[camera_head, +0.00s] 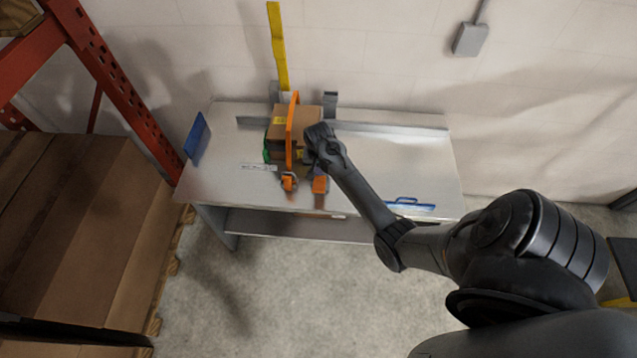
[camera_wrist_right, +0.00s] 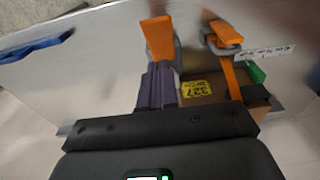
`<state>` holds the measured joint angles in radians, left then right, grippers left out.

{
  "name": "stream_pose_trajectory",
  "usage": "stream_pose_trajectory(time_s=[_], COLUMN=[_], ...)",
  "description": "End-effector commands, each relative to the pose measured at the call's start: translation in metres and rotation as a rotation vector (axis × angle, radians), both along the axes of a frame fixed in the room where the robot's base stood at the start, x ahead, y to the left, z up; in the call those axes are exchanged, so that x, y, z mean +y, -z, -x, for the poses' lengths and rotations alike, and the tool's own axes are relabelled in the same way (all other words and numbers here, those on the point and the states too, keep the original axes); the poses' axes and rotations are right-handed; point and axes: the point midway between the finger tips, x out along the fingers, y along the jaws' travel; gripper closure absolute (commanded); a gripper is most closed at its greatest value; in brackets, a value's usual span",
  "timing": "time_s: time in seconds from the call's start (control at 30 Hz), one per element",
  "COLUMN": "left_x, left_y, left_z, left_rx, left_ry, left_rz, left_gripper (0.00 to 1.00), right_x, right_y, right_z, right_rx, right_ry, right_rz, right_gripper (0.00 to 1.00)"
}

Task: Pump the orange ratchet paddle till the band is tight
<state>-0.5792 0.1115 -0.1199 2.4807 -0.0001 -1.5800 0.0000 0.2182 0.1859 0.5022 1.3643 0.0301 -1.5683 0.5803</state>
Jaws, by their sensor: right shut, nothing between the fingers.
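A brown carton (camera_head: 284,133) stands on the bench with an orange band (camera_head: 292,125) around it; the carton also shows in the wrist view (camera_wrist_right: 200,102). A flat orange paddle (camera_head: 320,185) sits in a grey frame in front of the carton; it also shows in the wrist view (camera_wrist_right: 158,38). Beside it is an orange buckle piece (camera_head: 289,182) where the band comes down. My right gripper (camera_head: 317,168) is shut and empty, its fingertips (camera_wrist_right: 157,68) close to the paddle's base; I cannot tell whether they touch. My left gripper is not in view.
The grey bench (camera_head: 385,165) is clear to the right, except for a blue-handled item (camera_head: 410,204) near its front edge. A yellow upright strip (camera_head: 278,45) stands behind the carton. A blue panel (camera_head: 196,136) is at the left end. Orange racking (camera_head: 110,80) and large cartons stand left.

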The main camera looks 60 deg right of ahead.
Motion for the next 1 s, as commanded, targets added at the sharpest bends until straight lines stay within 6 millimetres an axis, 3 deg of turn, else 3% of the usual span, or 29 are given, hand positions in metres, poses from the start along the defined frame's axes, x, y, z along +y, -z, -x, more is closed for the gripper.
stream_pose_trajectory(time_s=[0.2,0.4,0.63,1.0], left_x=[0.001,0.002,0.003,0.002], left_y=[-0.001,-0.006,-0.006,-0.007], left_z=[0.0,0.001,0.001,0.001], left_rx=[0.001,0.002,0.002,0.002], left_ry=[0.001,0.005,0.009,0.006], left_rz=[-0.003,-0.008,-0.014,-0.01], left_gripper=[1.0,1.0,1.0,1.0], right_x=[-0.002,0.009,0.013,0.013], right_y=[0.038,0.059,0.069,0.07], right_z=[0.0,0.004,0.007,0.007], right_rx=[0.002,0.001,0.001,-0.001], right_ry=[0.001,-0.001,0.0,0.0], right_rz=[-0.001,0.0,0.0,0.002], right_gripper=[1.0,1.0,1.0,1.0])
